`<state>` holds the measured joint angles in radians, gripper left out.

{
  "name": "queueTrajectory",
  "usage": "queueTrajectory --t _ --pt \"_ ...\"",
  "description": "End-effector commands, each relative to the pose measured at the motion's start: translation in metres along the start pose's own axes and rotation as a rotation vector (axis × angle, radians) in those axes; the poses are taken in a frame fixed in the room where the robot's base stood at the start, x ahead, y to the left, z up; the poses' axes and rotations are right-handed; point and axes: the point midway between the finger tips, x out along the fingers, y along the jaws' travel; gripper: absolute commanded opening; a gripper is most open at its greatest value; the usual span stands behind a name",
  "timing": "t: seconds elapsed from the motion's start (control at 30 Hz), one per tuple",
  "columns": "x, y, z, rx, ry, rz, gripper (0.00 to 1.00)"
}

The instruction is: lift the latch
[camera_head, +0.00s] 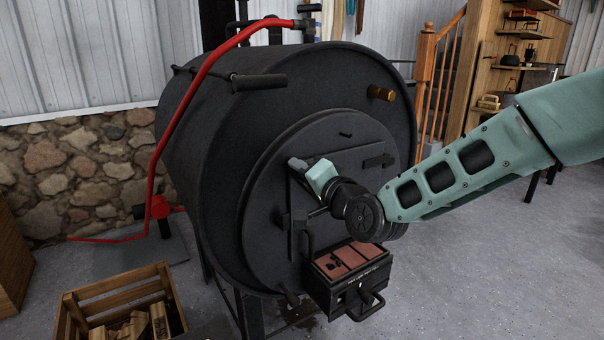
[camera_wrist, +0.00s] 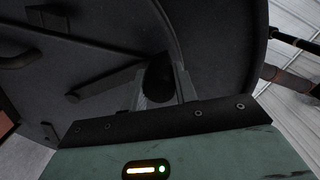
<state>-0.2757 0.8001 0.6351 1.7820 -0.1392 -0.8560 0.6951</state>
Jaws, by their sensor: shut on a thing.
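The black barrel stove's round door (camera_head: 345,135) faces me, with dark fittings on its front. My gripper (camera_head: 297,163) is at the upper left part of this door, its teal body in front of the door face. In the wrist view my gripper's two fingers (camera_wrist: 160,88) are closed on a dark rounded piece (camera_wrist: 159,78), which looks like the latch. Its shape and the exact contact are mostly hidden by the fingers and shadow. In the head view my wrist and gripper body cover part of the door's middle.
An ash drawer (camera_head: 350,262) with a front handle sticks out below the door. A red pipe (camera_head: 190,95) curves along the stove's left side. A wooden crate of firewood (camera_head: 125,305) stands at the lower left. Floor at the right is clear.

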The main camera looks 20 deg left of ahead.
Motion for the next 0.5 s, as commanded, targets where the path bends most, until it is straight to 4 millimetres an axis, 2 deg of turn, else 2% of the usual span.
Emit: queueTrajectory --t 0.07,0.1,0.13,0.17,0.5 --pt "0.0008 -0.0014 -0.0064 -0.001 0.013 -0.003 0.00" --pt "0.0008 -0.0014 -0.0064 -0.002 0.013 -0.003 0.40" --pt "0.0008 -0.0014 -0.0062 -0.002 0.012 -0.003 0.48" --pt "0.0008 -0.0013 -0.0058 -0.002 0.012 -0.003 0.51" --pt "-0.0029 -0.0006 -0.0031 -0.002 0.006 -0.001 0.51"
